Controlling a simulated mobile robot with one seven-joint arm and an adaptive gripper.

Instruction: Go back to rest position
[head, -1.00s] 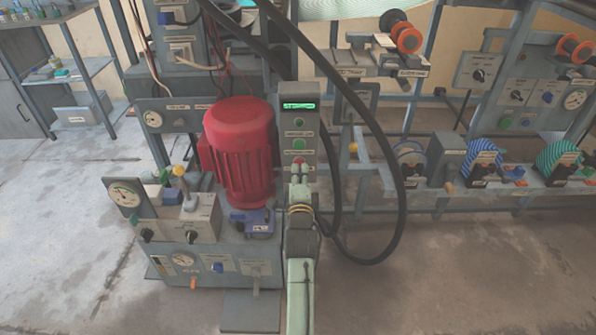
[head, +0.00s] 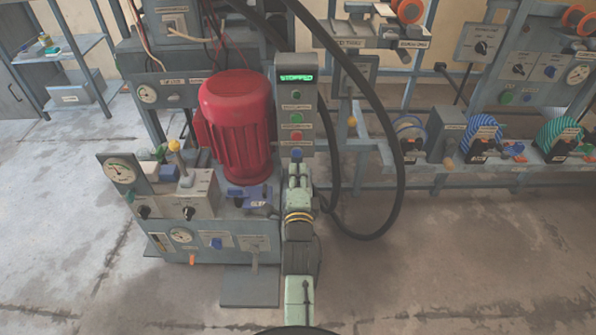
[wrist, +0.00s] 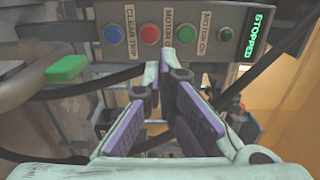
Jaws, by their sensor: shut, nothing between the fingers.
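My gripper (wrist: 168,72) shows in the wrist view with purple finger pads, shut and holding nothing. In the head view, my wrist stands in front of the lower end of a grey control panel (head: 281,80). The panel also shows across the top of the wrist view (wrist: 80,12). Its display (head: 296,78) reads STOPPED in green. Below it sit a dark green lamp or button, a green button (wrist: 183,33), a red button (wrist: 150,34) and a blue button (wrist: 113,34) labelled CLEAR TRIP. The fingers appear apart from the buttons.
A red motor (head: 235,125) stands left of the panel on a grey machine with gauges and knobs. A black hose (head: 400,150) loops to the right of my arm. A rack with reels (head: 482,135) stands at the right. Floor is open at the lower right.

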